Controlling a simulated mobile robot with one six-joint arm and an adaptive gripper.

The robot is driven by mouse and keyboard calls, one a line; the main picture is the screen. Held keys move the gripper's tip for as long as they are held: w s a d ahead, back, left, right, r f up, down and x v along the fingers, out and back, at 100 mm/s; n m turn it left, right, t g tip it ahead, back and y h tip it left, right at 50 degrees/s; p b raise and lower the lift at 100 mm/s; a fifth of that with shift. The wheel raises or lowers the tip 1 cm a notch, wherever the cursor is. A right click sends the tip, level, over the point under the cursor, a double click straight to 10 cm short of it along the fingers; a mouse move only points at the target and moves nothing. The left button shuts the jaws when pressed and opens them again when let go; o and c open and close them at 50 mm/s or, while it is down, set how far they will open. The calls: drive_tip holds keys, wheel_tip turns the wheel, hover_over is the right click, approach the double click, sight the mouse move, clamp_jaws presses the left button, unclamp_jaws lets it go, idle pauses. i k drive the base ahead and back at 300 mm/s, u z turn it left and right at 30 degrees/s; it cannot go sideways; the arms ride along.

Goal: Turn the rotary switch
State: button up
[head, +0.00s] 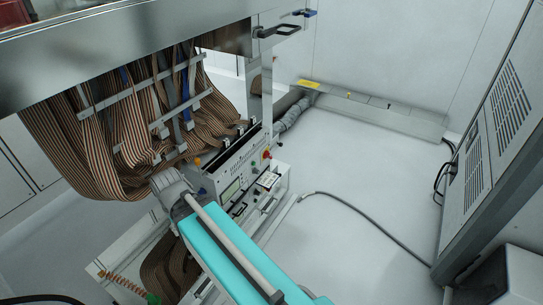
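A grey-white control unit (236,173) stands at the middle of the head view, below the hanging ribbon cables. It has a small display and several small knobs or buttons on its front. A small red and yellow control (267,155) sits at its right end. It is too small to tell whether this is the rotary switch, and I cannot make out the switch's position. My turquoise arm link reaches up from the bottom, with a grey joint at its upper end left of the unit, and covers part of the unit's lower front. My gripper's fingers do not show.
Striped ribbon cables (125,135) hang in bundles at the left, close to my arm. A dark cable (372,228) lies across the floor. A grey vented cabinet (492,150) stands at the right. The pale floor (345,165) between unit and cabinet is mostly clear.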

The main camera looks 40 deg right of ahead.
sight(266, 155)
drive_tip(key=z, duration=0.05)
drive_tip(key=k, duration=1.45)
drive_tip(key=z, duration=1.15)
drive_tip(key=i, duration=1.6)
drive_tip(key=u, duration=0.05)
